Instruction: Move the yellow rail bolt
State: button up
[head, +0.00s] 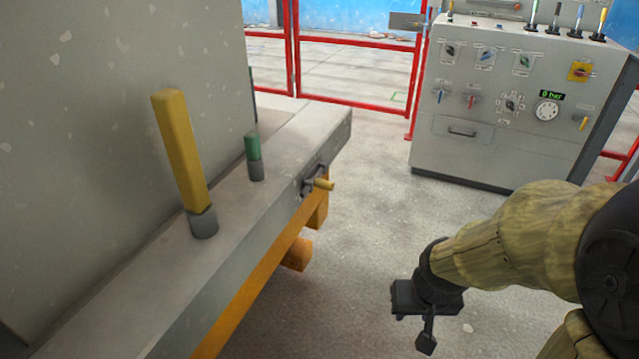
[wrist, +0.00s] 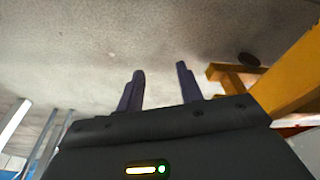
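The rail bolt (head: 322,184) is a small dark metal fitting with a yellow handle on the side face of the grey rail, near its far end. The yellow handle sticks out to the right, over the floor. My gripper (head: 424,322) is to the right of the rail and apart from it, nearer to the camera than the bolt. In the wrist view my gripper (wrist: 160,86) shows two dark fingers standing apart with nothing between them. The bolt is not clearly seen in the wrist view.
The grey rail (head: 265,200) carries a tall yellow lever (head: 182,150) and a short green lever (head: 253,155). Orange supports (head: 297,254) are below it. A control cabinet (head: 500,110) stands at back right, a red fence (head: 355,100) behind. The floor between is clear.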

jog(key=shift+o, duration=0.2)
jog(key=shift+s, duration=0.1)
jog(key=shift+o, duration=0.2)
jog(key=shift+d, duration=0.1)
jog(key=w+r+n+t+y+p, duration=0.35)
jog(key=w+y+p, duration=0.2)
jog(key=w, duration=0.75)
jog(key=w+r+n+t+y+p, duration=0.35)
jog(key=w+p, duration=0.25)
jog(key=w, duration=0.8)
jog(key=s+a+r+n+g+y+p, duration=0.1)
jog(key=s+n+g+y+p, duration=0.1)
jog(key=s+y, duration=0.4)
jog(key=shift+r+n+g+y+p, duration=0.15)
jog(key=shift+n+g+y+p, duration=0.2)
jog(key=shift+g+y, duration=0.5)
jog(key=shift+s+a, duration=0.1)
